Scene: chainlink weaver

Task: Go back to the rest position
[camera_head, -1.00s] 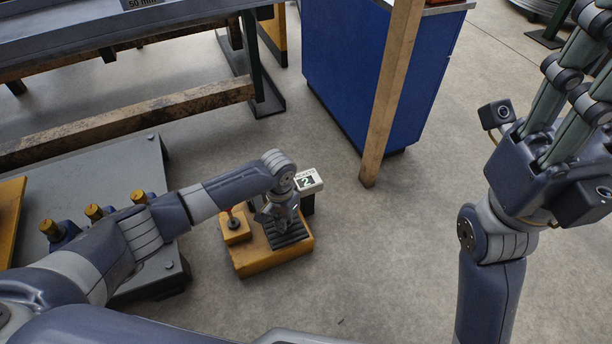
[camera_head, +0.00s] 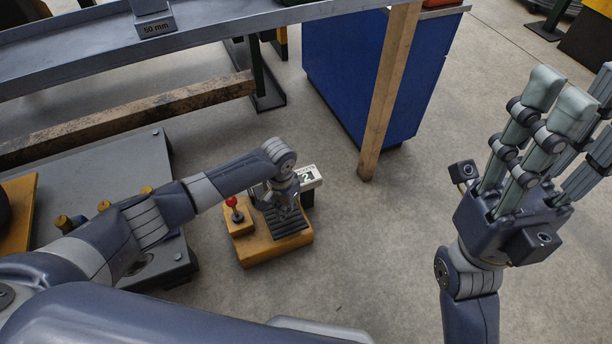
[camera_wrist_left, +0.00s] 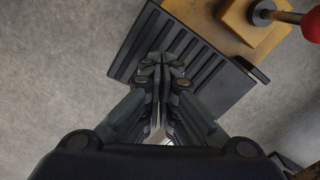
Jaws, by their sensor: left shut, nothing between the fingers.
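My left gripper (camera_head: 284,199) is shut with nothing between its fingers. In the head view it hangs over the black ribbed plate (camera_head: 287,236) on a yellow box (camera_head: 265,252) on the floor. In the left wrist view its closed fingertips (camera_wrist_left: 162,68) are in front of the ribbed plate (camera_wrist_left: 224,92); I cannot tell whether they touch it. My right gripper (camera_head: 570,112) is raised at the right of the head view, its long fingers pointing up and apart, empty.
A red-knobbed lever (camera_head: 232,203) stands on the yellow box, beside a small display (camera_head: 308,178) reading 2. A grey platform (camera_head: 90,187) lies left. A wooden post (camera_head: 388,95) and blue cabinet (camera_head: 343,72) stand behind. Floor between the box and right arm is clear.

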